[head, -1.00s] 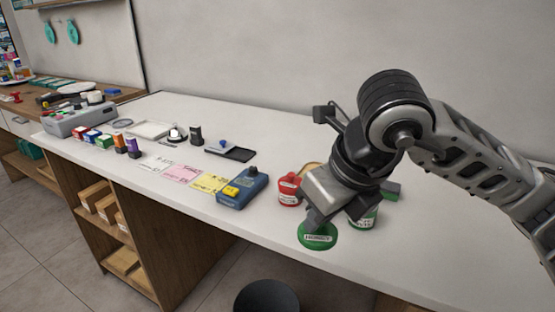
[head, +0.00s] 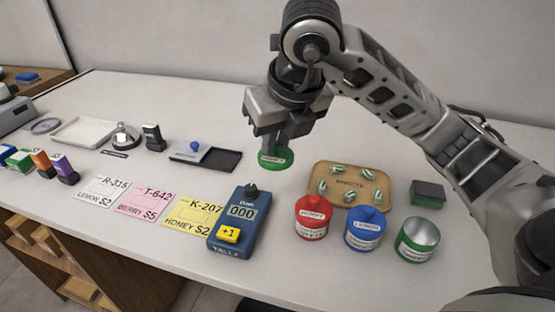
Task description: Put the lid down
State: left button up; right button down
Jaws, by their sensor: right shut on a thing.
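My right gripper (head: 276,146) is shut on the green lid (head: 275,160), which has a white label. It holds the lid above the counter, behind the blue tally counter and left of the sweets tray; the exact gap to the counter top is hard to tell. The open green tin (head: 417,240) stands lidless at the right, its inside showing. A red lidded tin (head: 312,217) and a blue lidded tin (head: 365,228) stand to its left. My left gripper is out of view.
A tan tray (head: 348,178) holds several wrapped sweets. A blue tally counter (head: 238,219) and several price cards (head: 193,217) lie near the front edge. A dark stamp pad (head: 220,160) is left of the lid. A green-and-black block (head: 428,193) sits at the right.

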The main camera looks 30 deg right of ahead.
jog(key=w+d+f, duration=0.2)
jog(key=w+d, duration=0.1)
send_near(278, 168)
jog(key=shift+w+a+f, duration=0.15)
jog(key=shift+w+f, duration=0.35)
jog(key=shift+w, duration=0.35)
jog(key=shift+w+f, duration=0.15)
jog(key=shift+f, duration=0.1)
jog(key=shift+w+d+f, duration=0.15)
jog(key=shift+f, duration=0.75)
jog(key=shift+w+d+f, duration=0.1)
jog(key=shift+f, duration=0.8)
jog(key=shift+f, duration=0.2)
jog(key=c, duration=1.4)
grip_release()
jog(key=shift+r, duration=0.1)
